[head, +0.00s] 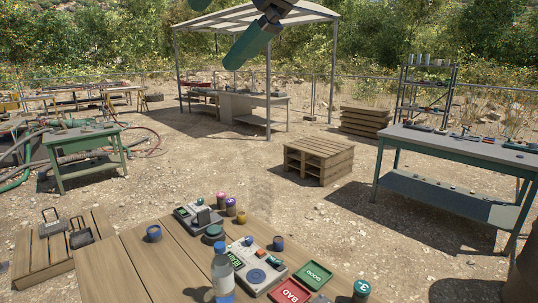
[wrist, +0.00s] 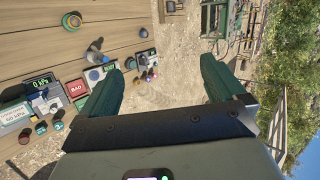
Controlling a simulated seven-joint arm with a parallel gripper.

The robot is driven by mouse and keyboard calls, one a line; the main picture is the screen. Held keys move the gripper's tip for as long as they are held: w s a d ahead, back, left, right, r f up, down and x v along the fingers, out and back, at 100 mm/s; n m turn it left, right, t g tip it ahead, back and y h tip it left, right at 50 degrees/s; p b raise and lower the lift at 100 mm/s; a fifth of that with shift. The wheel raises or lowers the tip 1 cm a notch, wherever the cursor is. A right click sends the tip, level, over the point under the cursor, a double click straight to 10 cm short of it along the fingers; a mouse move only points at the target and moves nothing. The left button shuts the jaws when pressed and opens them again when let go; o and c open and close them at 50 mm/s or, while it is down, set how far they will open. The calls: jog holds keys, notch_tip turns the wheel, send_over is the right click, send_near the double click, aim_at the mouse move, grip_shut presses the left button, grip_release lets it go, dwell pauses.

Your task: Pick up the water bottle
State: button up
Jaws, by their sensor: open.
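The water bottle (head: 222,276) is clear with a blue cap and a pale label. It stands upright near the front of the wooden table (head: 160,270), and the picture's bottom edge cuts off its base. In the wrist view, a small pale bottle-like shape (wrist: 94,55) on the tabletop appears to be the same bottle. My gripper (wrist: 160,65) has two green fingers, wide apart with nothing between them. In the head view, my gripper (head: 216,34) is at the top edge, high above the table and well apart from the bottle.
A grey device with a dial (head: 257,268) stands right beside the bottle. Red BAD tray (head: 290,292), green GOOD tray (head: 313,274), a blue cup (head: 153,233) and several small jars crowd the table. The left tabletop is mostly bare. A green workbench (head: 455,147) stands at right.

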jog(key=w+a+r+m+t+y, duration=0.1)
jog(key=w+a+m+y, duration=0.35)
jog(key=w+m, duration=0.35)
jog(key=m+t+y, duration=0.2)
jog(key=m+t, duration=0.1)
jog(key=m, duration=0.6)
send_over(231, 287)
jog(key=v, duration=0.3)
jog(key=shift+m+t, duration=0.3)
jog(key=f, duration=6.5)
jog(key=shift+w+a, duration=0.1)
jog(key=shift+a, duration=0.15)
jog(key=shift+w+a+f, duration=0.15)
jog(key=shift+a+f, duration=0.05)
jog(key=x, duration=0.7)
jog(key=shift+w, duration=0.1)
jog(key=shift+c, duration=0.3)
jog(key=c, duration=1.4)
